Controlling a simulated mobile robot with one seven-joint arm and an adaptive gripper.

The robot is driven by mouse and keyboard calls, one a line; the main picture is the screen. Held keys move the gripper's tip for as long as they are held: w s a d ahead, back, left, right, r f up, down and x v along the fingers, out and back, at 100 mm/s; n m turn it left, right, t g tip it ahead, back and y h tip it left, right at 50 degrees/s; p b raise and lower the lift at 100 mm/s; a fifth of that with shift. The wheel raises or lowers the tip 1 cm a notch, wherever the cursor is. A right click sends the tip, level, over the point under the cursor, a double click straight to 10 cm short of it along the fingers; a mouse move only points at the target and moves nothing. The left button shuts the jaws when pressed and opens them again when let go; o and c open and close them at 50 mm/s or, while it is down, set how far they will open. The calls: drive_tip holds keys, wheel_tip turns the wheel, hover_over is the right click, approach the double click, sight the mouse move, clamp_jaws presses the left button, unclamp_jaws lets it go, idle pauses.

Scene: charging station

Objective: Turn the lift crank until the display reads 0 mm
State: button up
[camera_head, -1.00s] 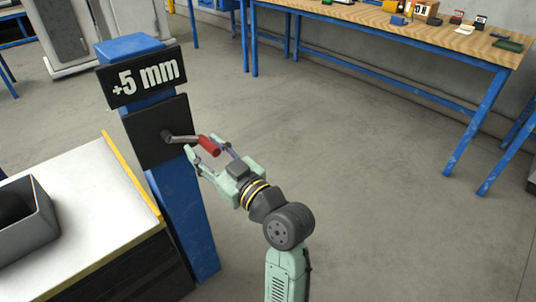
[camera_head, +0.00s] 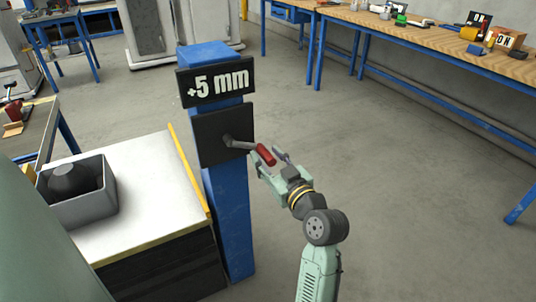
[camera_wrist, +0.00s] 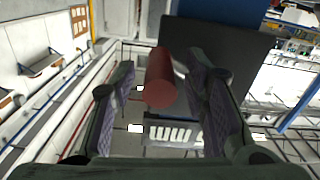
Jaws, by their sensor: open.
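The lift crank has a grey arm (camera_head: 240,144) on a black plate and a red handle (camera_head: 266,155) that points right and slightly down. The display (camera_head: 218,86) above it on the blue post (camera_head: 233,215) reads +5 mm. My gripper (camera_head: 277,164) is open at the handle's free end. In the wrist view the red handle (camera_wrist: 160,80) lies between the two spread, purple-padded fingers, with a gap visible on each side. The display (camera_wrist: 172,133) also shows there, upside down and partly hidden.
A white-topped cabinet (camera_head: 150,205) with a yellow edge stands left of the post and carries a grey bin (camera_head: 85,213). A long workbench (camera_head: 440,45) with several small items runs along the back right. The floor to the right is clear.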

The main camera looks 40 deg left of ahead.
drive_tip(key=shift+a, duration=0.2)
clamp_jaws()
idle(0.5)
idle(0.3)
